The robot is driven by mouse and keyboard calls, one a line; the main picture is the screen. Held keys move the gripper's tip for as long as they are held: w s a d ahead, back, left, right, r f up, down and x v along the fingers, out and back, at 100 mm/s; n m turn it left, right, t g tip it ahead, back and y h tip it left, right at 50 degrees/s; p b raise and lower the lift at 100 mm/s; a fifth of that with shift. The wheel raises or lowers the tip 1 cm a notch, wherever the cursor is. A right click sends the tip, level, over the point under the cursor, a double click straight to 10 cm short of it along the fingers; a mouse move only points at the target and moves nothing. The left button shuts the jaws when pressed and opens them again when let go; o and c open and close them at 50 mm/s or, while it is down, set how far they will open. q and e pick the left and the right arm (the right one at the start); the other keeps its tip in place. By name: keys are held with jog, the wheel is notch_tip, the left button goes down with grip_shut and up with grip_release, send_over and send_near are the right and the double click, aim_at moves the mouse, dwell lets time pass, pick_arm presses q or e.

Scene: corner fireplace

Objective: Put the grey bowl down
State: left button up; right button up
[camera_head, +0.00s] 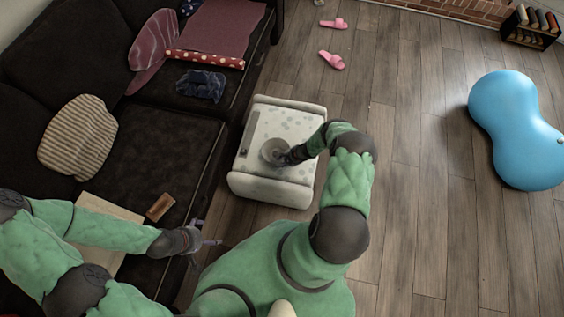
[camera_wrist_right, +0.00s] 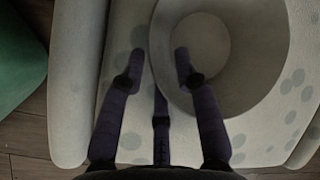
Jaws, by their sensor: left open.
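The grey bowl (camera_head: 272,149) sits on the pale spotted top of a small padded stool (camera_head: 290,105). In the right wrist view the bowl (camera_wrist_right: 245,50) looks upright and empty, partly hidden by a finger. My right gripper (camera_wrist_right: 157,65) is over the bowl's left rim, one finger outside and one inside. Its fingers stand apart with gaps to the rim. In the head view my right gripper (camera_head: 285,158) is at the bowl's lower right side. My left gripper (camera_head: 212,241) is open and empty beside the sofa's front edge.
A dark sofa (camera_head: 150,150) with a striped cushion (camera_head: 77,137) and a dark cloth (camera_head: 201,86) fills the left. A small dark object (camera_head: 243,152) lies at the stool's left edge. Pink slippers (camera_head: 331,60) and a blue peanut ball (camera_head: 515,130) are on the wooden floor.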

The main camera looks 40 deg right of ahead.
jog(key=p+v, duration=0.4)
jog(key=v, duration=0.7)
jog(key=s+a+r+n+g, duration=0.1)
jog(key=s+a+r+n, duration=0.3)
jog(key=a+r, duration=0.3)
jog(key=s+a+r+n+g, duration=0.2)
jog(key=s+a+r+n, duration=0.3)
jog(key=a+r, duration=0.3)
jog(key=s+a+r+n+g, duration=0.1)
jog(key=s+a+r+n, duration=0.4)
jog(key=a, duration=0.9)
notch_tip(320, 180, up, 3)
jog(key=shift+a+r+n+g, duration=0.15)
jog(key=shift+a+n+g, duration=0.15)
jog(key=shift+n, duration=0.5)
